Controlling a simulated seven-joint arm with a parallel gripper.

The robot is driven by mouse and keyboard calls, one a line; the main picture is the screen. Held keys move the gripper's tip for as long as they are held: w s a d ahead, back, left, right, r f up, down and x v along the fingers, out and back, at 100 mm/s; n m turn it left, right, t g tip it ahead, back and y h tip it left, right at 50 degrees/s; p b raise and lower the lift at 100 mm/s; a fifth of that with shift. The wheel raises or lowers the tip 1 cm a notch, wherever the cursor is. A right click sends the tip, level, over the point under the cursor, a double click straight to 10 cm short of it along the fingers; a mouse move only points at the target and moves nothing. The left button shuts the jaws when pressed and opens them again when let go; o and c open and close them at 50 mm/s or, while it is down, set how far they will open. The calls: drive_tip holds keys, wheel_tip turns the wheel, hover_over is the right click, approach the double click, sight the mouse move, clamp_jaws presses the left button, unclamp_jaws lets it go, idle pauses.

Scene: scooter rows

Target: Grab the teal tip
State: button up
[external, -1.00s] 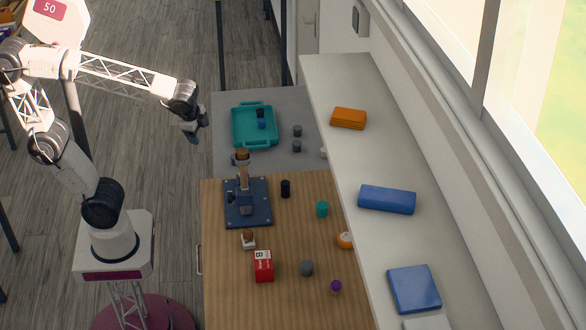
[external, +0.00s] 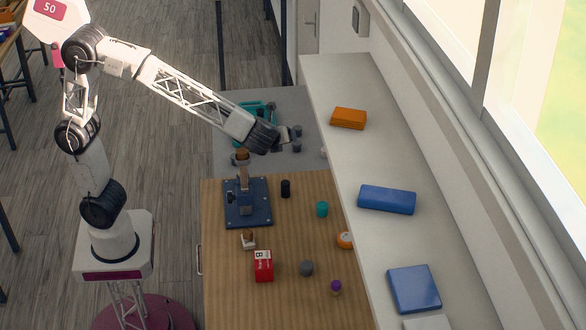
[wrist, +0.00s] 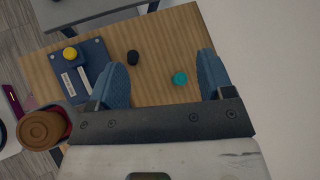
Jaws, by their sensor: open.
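The teal tip (external: 322,209) is a small teal cylinder standing on the wooden table, right of a black cylinder (external: 285,188). It also shows in the wrist view (wrist: 180,77), between my two blue fingers and nearer the right one. My gripper (wrist: 164,68) is open with nothing between its fingers. The external view shows my gripper (external: 284,138) high over the far part of the table, behind the teal tip and apart from it. The wrist partly hides the fingers there.
A dark blue stand (external: 262,213) with an upright wooden post is left of the black cylinder. A red box (external: 263,266), a grey piece (external: 306,268) and a purple-topped piece (external: 336,287) stand nearer. A white ledge (external: 385,238) borders the table's right side.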

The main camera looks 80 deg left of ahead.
drive_tip(key=w+d+f+m+t+y, duration=0.1)
drive_tip(key=w+d+f+m+t, duration=0.15)
drive_tip(key=w+d+m, duration=0.55)
drive_tip(key=n, duration=0.2)
approach(319, 208)
drive_tip(key=shift+t, duration=0.35)
drive_tip(key=x, duration=0.4)
drive_tip(key=shift+w+a+f, duration=0.2)
drive_tip(key=shift+f, duration=0.2)
drive_tip(key=shift+x, duration=1.3)
drive_tip(key=shift+x, duration=2.55)
drive_tip(key=shift+s+a, duration=0.1)
drive_tip(key=shift+f, duration=0.1)
drive_tip(key=c, duration=1)
